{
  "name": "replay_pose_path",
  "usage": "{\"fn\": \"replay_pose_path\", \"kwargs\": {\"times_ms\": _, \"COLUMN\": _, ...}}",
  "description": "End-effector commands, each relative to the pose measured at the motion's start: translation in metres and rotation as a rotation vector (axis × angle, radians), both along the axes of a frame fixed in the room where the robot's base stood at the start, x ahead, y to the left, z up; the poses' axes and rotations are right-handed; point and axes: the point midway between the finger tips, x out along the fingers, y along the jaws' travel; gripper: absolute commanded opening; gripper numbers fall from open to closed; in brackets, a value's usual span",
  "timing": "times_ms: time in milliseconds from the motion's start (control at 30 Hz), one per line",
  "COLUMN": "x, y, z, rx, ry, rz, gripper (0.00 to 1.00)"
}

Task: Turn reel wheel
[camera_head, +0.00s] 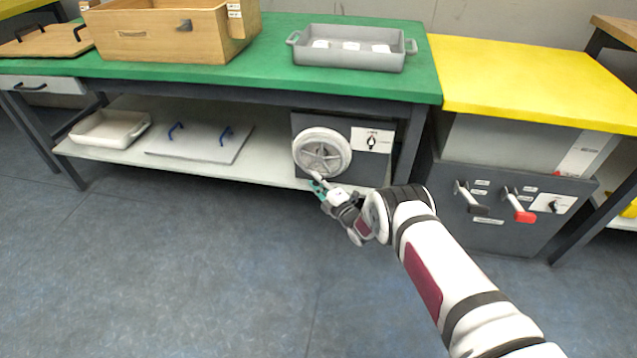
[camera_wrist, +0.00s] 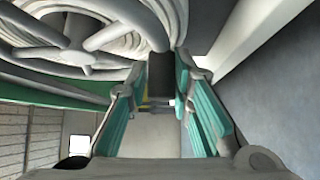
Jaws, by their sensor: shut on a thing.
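The reel wheel (camera_head: 322,153) is a round, pale grey spoked wheel on the front of a dark box, low under the green table. It also fills the upper left of the wrist view (camera_wrist: 90,57), with its spokes and hub close by. My gripper (camera_head: 318,184) is at the wheel's lower edge, with its teal finger pads around a small part there. In the wrist view, the pads stand on both sides of a dark stub, the reel handle (camera_wrist: 160,68), and hold it. The far side of the handle is hidden.
The dark box bears a white panel with a black knob (camera_head: 371,142). A grey board with blue handles (camera_head: 200,142) and a white tray (camera_head: 108,130) lie on the same shelf. A grey cabinet with levers (camera_head: 490,200) stands to the right. The floor in front is clear.

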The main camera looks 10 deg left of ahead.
Motion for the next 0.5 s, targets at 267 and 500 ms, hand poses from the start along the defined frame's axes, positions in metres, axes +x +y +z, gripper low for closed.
{"fn": "replay_pose_path", "kwargs": {"times_ms": 267, "x": 0.0034, "y": 0.0004, "z": 0.0015, "rx": -0.003, "ry": 0.000, "rz": -0.006, "gripper": 0.00}}
{"fn": "replay_pose_path", "kwargs": {"times_ms": 500, "x": 0.0028, "y": 0.0008, "z": 0.0016, "rx": -0.003, "ry": 0.000, "rz": -0.004, "gripper": 0.39}}
